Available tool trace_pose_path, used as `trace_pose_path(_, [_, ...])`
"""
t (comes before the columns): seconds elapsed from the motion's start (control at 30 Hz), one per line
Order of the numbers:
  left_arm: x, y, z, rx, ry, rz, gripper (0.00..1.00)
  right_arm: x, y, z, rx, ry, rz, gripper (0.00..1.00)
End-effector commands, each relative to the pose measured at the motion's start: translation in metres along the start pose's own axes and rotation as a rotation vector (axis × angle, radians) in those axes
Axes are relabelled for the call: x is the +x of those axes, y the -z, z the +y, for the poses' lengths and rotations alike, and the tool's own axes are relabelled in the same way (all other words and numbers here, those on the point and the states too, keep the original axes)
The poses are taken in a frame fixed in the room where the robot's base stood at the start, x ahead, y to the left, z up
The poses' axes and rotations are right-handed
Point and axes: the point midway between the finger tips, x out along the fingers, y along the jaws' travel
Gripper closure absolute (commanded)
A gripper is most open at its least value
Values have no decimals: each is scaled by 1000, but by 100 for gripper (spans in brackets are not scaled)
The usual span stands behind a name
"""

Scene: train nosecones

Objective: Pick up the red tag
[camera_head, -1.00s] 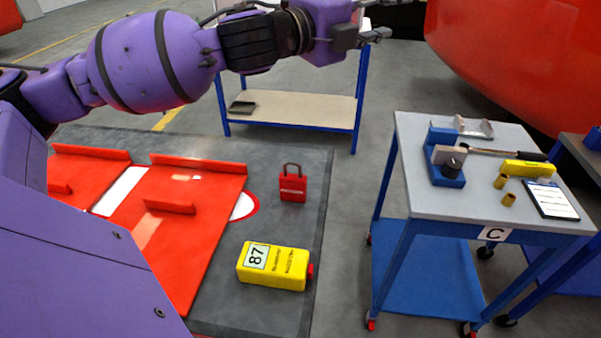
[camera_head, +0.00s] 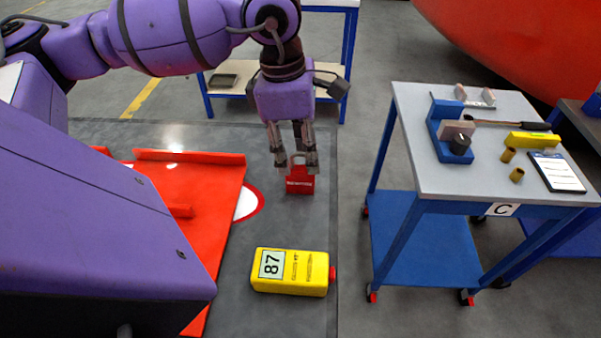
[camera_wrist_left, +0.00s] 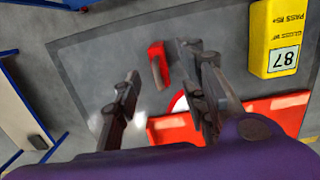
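The red tag (camera_head: 300,183), shaped like a padlock with a loop at its top, lies on the dark grey mat (camera_head: 305,224). My left gripper (camera_head: 296,162) points down over the tag, its two fingers apart around the area of the loop in the head view. In the left wrist view the tag (camera_wrist_left: 158,64) shows beyond the fingers, nearer the right finger. The left gripper (camera_wrist_left: 160,92) is open with nothing between its fingers. I cannot tell whether a finger touches the tag. My right gripper is not in view.
Red panels (camera_head: 206,207) lie to the left. Cart C (camera_head: 450,181) with tools stands to the right. A blue-framed table (camera_head: 346,70) stands behind.

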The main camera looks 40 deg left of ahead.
Motion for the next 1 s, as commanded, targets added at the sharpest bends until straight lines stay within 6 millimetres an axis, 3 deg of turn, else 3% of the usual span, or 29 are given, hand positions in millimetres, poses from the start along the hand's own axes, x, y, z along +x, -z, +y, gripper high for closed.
trace_pose_path(0.23, [25,4,-1,-7,8,12,61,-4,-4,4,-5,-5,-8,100])
trace_pose_path(0.6, [73,8,2,-7,7,9,61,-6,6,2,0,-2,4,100])
trace_pose_path(0.87, [77,8,2,-6,6,9,61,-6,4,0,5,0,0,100])
trace_pose_path(1.0, [77,8,2,-6,6,9,75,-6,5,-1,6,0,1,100])
